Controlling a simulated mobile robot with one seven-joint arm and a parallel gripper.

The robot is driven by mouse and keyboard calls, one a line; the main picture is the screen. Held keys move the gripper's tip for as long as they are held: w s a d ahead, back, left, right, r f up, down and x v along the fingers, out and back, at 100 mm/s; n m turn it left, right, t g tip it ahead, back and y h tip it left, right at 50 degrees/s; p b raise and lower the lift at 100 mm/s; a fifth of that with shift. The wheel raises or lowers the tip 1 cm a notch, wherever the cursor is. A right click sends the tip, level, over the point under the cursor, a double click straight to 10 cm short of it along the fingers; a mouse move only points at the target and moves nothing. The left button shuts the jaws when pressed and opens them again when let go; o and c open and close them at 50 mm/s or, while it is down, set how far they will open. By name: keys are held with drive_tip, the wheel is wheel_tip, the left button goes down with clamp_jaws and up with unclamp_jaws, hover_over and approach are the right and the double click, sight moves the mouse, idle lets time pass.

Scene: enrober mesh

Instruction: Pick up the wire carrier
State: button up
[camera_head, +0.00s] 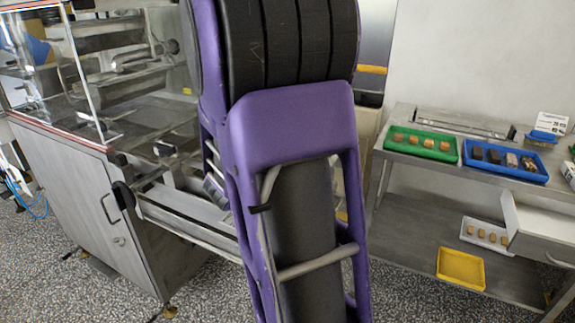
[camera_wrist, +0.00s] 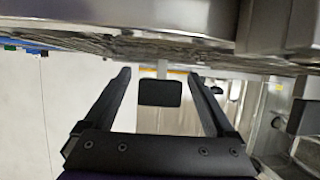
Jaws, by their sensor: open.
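I cannot make out a wire carrier for certain in either view. In the head view my purple arm covers the middle, and my gripper is hidden behind it. In the wrist view my gripper (camera_wrist: 160,76) is open, its two dark fingers apart. A dark rounded block (camera_wrist: 160,93) shows between the fingers, farther off; I see nothing gripped. The enrober machine (camera_head: 75,190) stands at the left in the head view, with metal rails (camera_head: 190,217) reaching toward my arm.
A metal table (camera_head: 395,138) at the right bears a green tray (camera_head: 419,154) and a blue tray (camera_head: 505,177) with small pieces. A yellow tray (camera_head: 461,268) lies on its lower shelf. Speckled floor shows between machine and table.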

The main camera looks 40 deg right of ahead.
clamp_jaws()
idle(0.4)
